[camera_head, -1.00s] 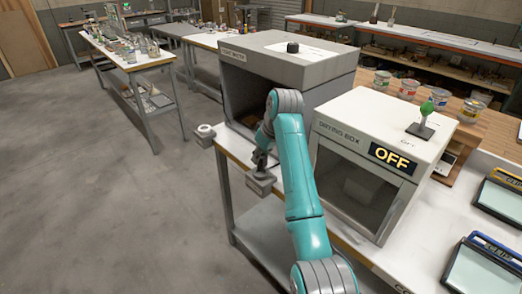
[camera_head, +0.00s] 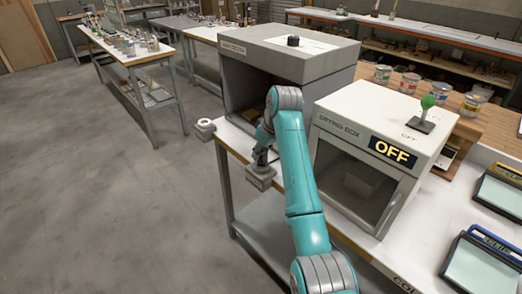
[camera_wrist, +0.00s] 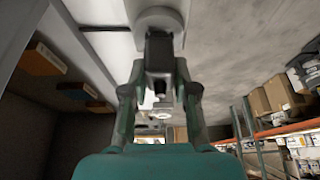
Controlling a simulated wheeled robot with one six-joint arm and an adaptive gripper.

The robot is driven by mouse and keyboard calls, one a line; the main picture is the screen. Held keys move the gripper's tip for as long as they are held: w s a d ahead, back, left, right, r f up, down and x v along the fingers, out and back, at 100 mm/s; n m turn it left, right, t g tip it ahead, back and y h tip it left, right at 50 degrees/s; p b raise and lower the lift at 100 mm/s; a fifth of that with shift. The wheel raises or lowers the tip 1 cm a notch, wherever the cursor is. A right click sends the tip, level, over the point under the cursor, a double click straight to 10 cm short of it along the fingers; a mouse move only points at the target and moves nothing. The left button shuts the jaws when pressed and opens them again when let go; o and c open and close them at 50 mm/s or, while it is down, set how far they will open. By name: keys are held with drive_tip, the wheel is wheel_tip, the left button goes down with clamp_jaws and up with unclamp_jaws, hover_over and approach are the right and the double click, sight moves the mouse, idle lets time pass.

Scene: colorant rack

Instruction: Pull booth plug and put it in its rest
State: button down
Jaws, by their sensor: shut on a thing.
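The grey booth (camera_head: 300,62) stands open-fronted on the white bench. My gripper (camera_head: 262,157) is low at the bench's front edge, beside the booth's opening. In the wrist view, its fingers (camera_wrist: 159,82) are closed around a dark block, which appears to be the plug (camera_wrist: 159,55). A pale round part (camera_wrist: 158,20) lies just beyond the plug. In the head view, a grey block (camera_head: 260,178) sits directly below my gripper at the bench edge. I cannot tell whether the plug is seated in it. A pale ring-shaped holder (camera_head: 204,127), possibly the rest, sticks out at the bench's left corner, apart from my gripper.
A drying box (camera_head: 368,150) with an OFF display and a green-knobbed lever (camera_head: 427,105) stands right of my arm. Paint cans (camera_head: 410,83) stand behind it. Clip frames (camera_head: 470,268) lie at the right. The floor left of the bench is clear.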

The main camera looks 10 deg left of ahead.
drive_tip(key=shift+f, duration=0.8)
drive_tip(key=c, duration=0.8)
unclamp_jaws()
